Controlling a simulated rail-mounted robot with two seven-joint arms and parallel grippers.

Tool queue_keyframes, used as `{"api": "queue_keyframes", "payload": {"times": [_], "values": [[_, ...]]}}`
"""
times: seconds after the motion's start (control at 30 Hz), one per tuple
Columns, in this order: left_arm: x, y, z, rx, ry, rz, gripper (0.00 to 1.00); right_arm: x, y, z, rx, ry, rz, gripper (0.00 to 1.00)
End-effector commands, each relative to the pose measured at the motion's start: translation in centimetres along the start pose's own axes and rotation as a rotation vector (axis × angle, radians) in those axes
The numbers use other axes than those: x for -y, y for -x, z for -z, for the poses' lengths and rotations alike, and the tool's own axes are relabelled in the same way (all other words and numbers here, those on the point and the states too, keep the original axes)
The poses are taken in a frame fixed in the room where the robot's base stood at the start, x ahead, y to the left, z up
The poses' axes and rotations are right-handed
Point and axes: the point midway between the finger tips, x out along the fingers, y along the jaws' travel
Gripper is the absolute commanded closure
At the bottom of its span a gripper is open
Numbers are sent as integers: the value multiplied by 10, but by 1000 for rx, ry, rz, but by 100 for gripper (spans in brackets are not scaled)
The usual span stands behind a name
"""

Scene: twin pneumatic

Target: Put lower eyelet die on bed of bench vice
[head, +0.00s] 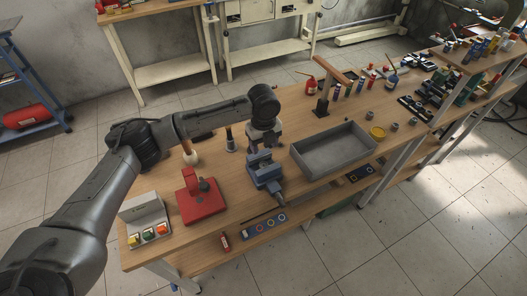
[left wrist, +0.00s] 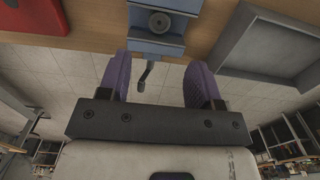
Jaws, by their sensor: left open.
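The blue bench vice (head: 264,172) stands at the bench's front edge, and its blue top also shows in the left wrist view (left wrist: 140,43). A round grey piece with a dark centre (left wrist: 159,21) sits on the vice in that view. It looks like the lower eyelet die, but I cannot be sure; in the head view my gripper and the vice hide that spot. My left gripper (left wrist: 159,72) is open, its two purple finger pads apart with nothing between them. In the head view it hangs just above the vice. My right gripper is not in view.
A grey tray (head: 298,153) lies right of the vice. A red press (head: 200,205) and a switch box (head: 147,224) stand to the left. Small grey cylinders (head: 395,127) and a yellow tin (head: 377,133) are right of the tray. Tools and bottles crowd the far right.

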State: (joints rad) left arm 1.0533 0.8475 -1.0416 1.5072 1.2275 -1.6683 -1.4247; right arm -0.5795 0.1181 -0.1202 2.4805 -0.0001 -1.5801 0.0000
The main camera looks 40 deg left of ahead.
Motion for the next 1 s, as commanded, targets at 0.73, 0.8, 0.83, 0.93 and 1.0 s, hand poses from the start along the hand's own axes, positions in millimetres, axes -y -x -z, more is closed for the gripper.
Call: {"api": "queue_keyframes", "payload": {"times": [0.73, 0.8, 0.83, 0.93, 1.0], "values": [[0, 38, 0, -1, 0, 0, 41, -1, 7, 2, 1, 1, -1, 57], [0, 37, 0, -1, 0, 0, 41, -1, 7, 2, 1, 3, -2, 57], [0, 37, 0, -1, 0, 0, 41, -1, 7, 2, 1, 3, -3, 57], [0, 37, 0, -1, 0, 0, 41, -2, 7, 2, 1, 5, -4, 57], [0, 37, 0, -1, 0, 0, 41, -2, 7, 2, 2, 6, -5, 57]]}}
